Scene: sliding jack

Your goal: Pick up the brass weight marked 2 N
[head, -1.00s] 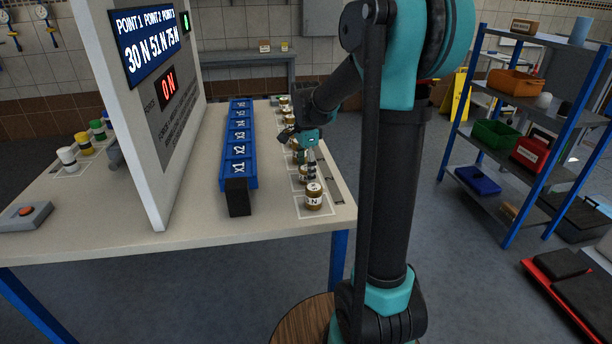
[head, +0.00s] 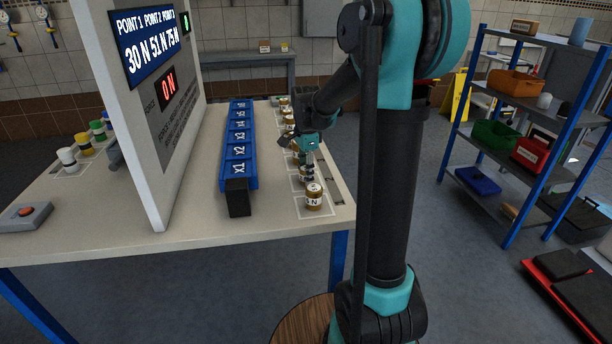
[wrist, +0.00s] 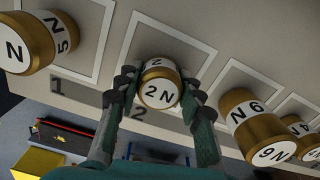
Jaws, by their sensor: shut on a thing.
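The brass weight marked 2 N (wrist: 160,94) has a white band and a white label on its end. In the wrist view it is between the two dark fingers of my gripper (wrist: 160,98), which touch it on both sides. A white outlined square (wrist: 207,55) lies behind it, with a grey 2 printed beside it. In the head view my gripper (head: 310,168) is low at the row of weights on the table's right side, just behind the nearest weight. It largely hides the held weight there. I cannot tell whether the weight is clear of the table.
A brass weight (wrist: 26,45) stands to the left and one marked 6 N (wrist: 248,122) to the right, both near the fingers. The nearest weight (head: 313,197) is by the table's front edge. A blue numbered rack (head: 239,175) and a display panel (head: 150,110) are left of the row.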

